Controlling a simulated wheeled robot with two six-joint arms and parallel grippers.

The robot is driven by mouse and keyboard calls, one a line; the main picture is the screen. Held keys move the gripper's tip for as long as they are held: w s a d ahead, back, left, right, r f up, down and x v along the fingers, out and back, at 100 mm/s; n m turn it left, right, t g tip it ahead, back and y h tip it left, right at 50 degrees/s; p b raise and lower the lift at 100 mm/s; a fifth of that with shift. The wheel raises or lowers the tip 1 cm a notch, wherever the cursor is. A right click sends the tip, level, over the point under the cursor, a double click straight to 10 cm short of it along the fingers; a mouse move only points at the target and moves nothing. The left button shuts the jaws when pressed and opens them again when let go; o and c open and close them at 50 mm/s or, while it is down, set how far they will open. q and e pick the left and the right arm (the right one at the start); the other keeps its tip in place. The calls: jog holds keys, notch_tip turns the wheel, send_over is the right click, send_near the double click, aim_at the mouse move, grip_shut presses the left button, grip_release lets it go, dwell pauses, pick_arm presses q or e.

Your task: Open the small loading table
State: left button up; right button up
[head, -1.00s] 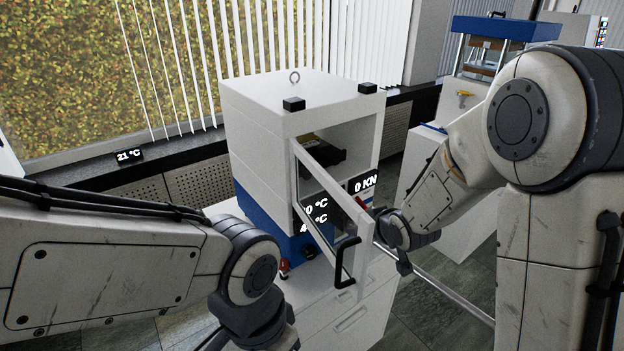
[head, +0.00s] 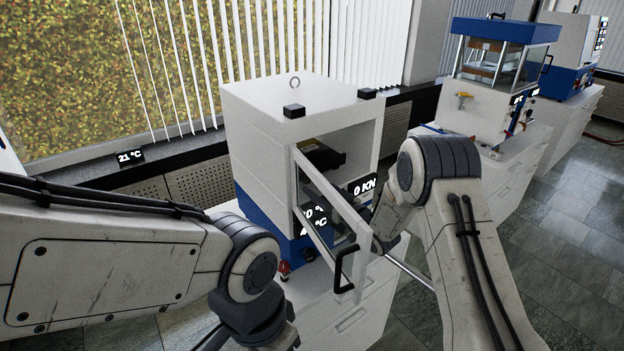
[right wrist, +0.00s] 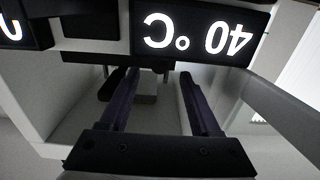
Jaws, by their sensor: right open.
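The white and blue press (head: 265,150) stands in the middle of the head view, its glazed front door (head: 335,225) swung open with a black handle. Inside the chamber is a dark plate (head: 325,157). I cannot tell surely which part is the small loading table. My right gripper (right wrist: 157,76) is open, its two dark fingers apart under an upside-down 40 °C display (right wrist: 200,32). A small grey block (right wrist: 147,90) shows between the fingers; I cannot tell if they touch it. In the head view the right arm hides most of this gripper.
The open door stands close to my right arm. A white cabinet (head: 345,325) carries the press. A second press (head: 495,85) stands at the right. A window sill (head: 150,170) runs behind. Tiled floor (head: 560,230) is free on the right.

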jog(key=shift+p+x, duration=0.4)
jog(key=shift+x, duration=1.35)
grip_shut()
